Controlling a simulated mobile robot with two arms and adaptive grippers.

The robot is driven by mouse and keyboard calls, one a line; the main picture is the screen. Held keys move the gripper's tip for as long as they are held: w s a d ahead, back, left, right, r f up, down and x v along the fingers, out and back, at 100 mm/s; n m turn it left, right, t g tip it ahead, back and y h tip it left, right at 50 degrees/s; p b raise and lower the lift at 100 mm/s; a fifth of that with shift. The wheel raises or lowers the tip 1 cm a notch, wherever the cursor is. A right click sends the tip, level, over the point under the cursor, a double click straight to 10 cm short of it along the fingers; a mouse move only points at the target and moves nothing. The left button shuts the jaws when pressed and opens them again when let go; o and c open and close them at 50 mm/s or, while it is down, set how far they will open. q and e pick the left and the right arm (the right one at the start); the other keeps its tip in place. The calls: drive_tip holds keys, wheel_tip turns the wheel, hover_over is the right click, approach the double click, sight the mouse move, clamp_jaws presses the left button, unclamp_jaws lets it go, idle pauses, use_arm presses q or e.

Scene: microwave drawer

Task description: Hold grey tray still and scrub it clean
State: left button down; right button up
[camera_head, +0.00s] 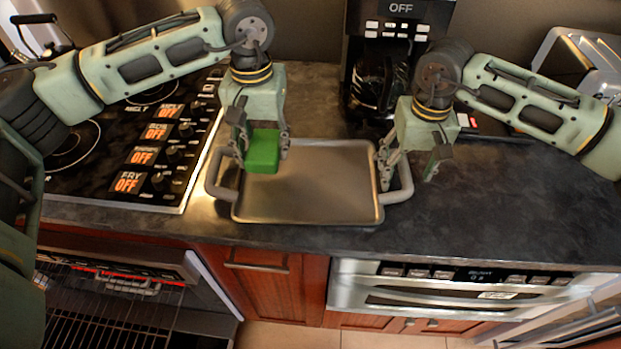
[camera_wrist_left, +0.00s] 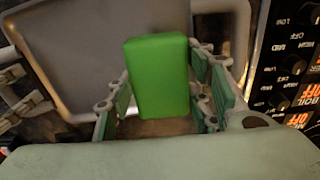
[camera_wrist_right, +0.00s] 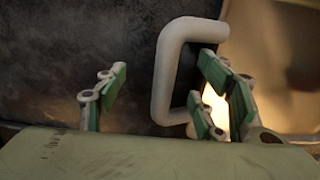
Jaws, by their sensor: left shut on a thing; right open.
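The grey tray (camera_head: 315,195) lies on the dark counter, with a light handle at each side. My left gripper (camera_head: 262,155) is shut on a green sponge (camera_head: 263,152) and holds it over the tray's left part. The sponge (camera_wrist_left: 158,75) stands between the fingers in the left wrist view; whether it touches the tray is unclear. My right gripper (camera_head: 412,165) is open at the tray's right handle (camera_head: 402,184). In the right wrist view the handle (camera_wrist_right: 168,80) reaches between the spread fingers of the right gripper (camera_wrist_right: 160,100).
A stove with knobs (camera_head: 160,150) borders the tray's left side. A black coffee maker (camera_head: 385,70) stands behind the tray, and a metal toaster (camera_head: 585,60) is at the back right. The counter (camera_head: 500,205) right of the tray is clear.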

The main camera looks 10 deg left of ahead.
drive_tip(key=shift+a+r, duration=0.1)
drive_tip(key=shift+r, duration=0.1)
idle(0.5)
use_arm(q)
drive_tip(key=shift+r+p, duration=1.4)
drive_tip(key=shift+p, duration=0.05)
use_arm(e)
drive_tip(key=shift+r, duration=3.3)
drive_tip(key=o, duration=0.6)
drive_tip(key=shift+c, duration=0.2)
wheel_tip(320, 180, up, 12)
